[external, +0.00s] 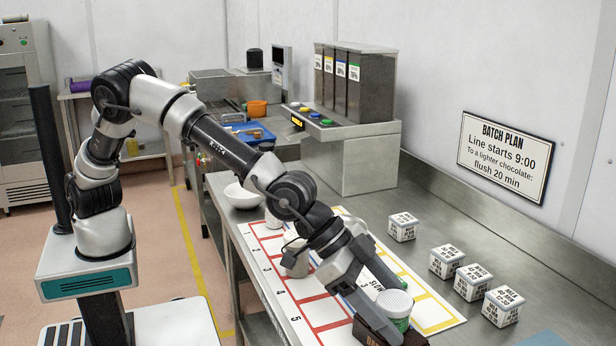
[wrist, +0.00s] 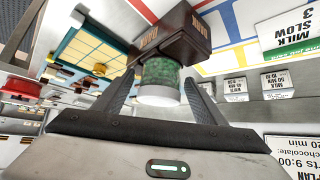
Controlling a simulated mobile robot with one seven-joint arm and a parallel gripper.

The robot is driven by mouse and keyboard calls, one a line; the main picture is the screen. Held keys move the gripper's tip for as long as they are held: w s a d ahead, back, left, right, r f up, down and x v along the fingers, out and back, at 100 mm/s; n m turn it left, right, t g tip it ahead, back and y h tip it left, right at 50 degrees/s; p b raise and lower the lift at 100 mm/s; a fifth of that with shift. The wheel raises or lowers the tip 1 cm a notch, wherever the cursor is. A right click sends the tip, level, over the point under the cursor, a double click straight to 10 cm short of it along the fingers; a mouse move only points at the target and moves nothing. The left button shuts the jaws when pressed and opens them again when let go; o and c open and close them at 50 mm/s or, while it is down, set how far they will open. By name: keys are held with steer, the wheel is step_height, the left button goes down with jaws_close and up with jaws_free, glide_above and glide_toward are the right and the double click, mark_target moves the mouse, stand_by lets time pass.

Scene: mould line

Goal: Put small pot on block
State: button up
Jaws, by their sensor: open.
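The small pot (external: 397,308) has a white lid and a green body. It is upright at the near end of the table in the external view. In the wrist view the pot (wrist: 160,72) is between my gripper's two fingers, with a gap visible at the sides. Its base meets the dark brown block (wrist: 178,30), and it appears to stand on it. The block (external: 368,336) is partly hidden behind my finger in the external view. My gripper (external: 393,325) is open around the pot; its fingers also show in the wrist view (wrist: 160,84).
A numbered white mat (external: 440,318) with red and yellow boxes lies under my arm. A white bowl (external: 241,196) is farther back.

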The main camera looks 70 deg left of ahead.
steer(key=shift+s+r, duration=0.15)
steer(key=shift+r, duration=0.25)
steer(key=p+v, duration=0.1)
steer(key=v, duration=1)
steer(key=shift+a+r+p, duration=0.2)
steer(key=shift+a+p, duration=0.05)
steer(key=shift+p, duration=0.15)
steer(key=shift+s, duration=0.15)
